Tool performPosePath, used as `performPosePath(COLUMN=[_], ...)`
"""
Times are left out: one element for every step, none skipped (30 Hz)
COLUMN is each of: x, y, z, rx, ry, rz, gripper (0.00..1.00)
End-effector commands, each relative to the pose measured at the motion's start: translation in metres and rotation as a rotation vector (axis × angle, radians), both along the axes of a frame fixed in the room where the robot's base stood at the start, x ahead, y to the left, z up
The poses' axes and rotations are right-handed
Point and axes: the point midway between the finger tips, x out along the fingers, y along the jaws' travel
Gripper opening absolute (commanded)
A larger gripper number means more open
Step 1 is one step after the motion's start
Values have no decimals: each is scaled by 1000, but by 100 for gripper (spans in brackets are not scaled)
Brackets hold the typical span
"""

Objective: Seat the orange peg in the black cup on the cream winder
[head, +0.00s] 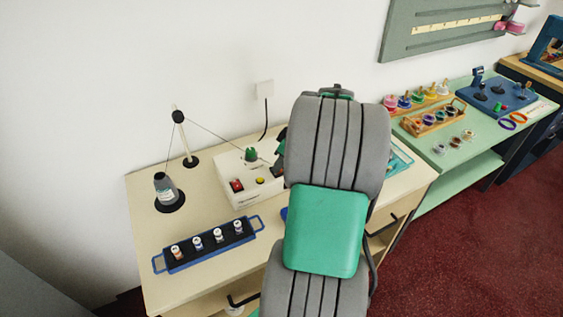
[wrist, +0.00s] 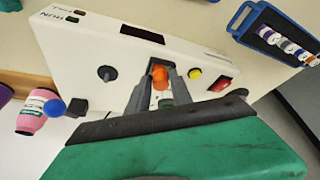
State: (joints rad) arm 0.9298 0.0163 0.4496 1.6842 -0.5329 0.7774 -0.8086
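The cream winder (head: 236,189) stands on the counter in the head view, partly behind my arm. Its panel fills much of the wrist view (wrist: 85,45). In the wrist view my gripper (wrist: 160,77) is over this panel, with its fingers closed around the orange peg (wrist: 159,75).
A yellow button (wrist: 195,73) and red switch (wrist: 221,84) lie right of the fingers. A blue tray (head: 205,255) of small spools is in front of the winder. A dark cone (head: 165,189) and thread post (head: 184,140) stand left. A pink spool (wrist: 38,112) shows at the wrist view's left.

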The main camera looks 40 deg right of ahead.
Motion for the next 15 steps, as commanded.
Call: performPosePath(x=[0,0,0,0,0,0,0,0,0,0,0,0,0,0,-1], y=[0,0,0,0,0,0,0,0,0,0,0,0,0,0,-1], z=[0,0,0,0,0,0,0,0,0,0,0,0,0,1,3], rx=[0,0,0,0,0,0,0,0,0,0,0,0,0,0,-1], ry=[0,0,0,0,0,0,0,0,0,0,0,0,0,0,-1], rz=[0,0,0,0,0,0,0,0,0,0,0,0,0,0,0], gripper=[31,34,37,40,42,45,46,46,46,46,46,46,46,46,46])
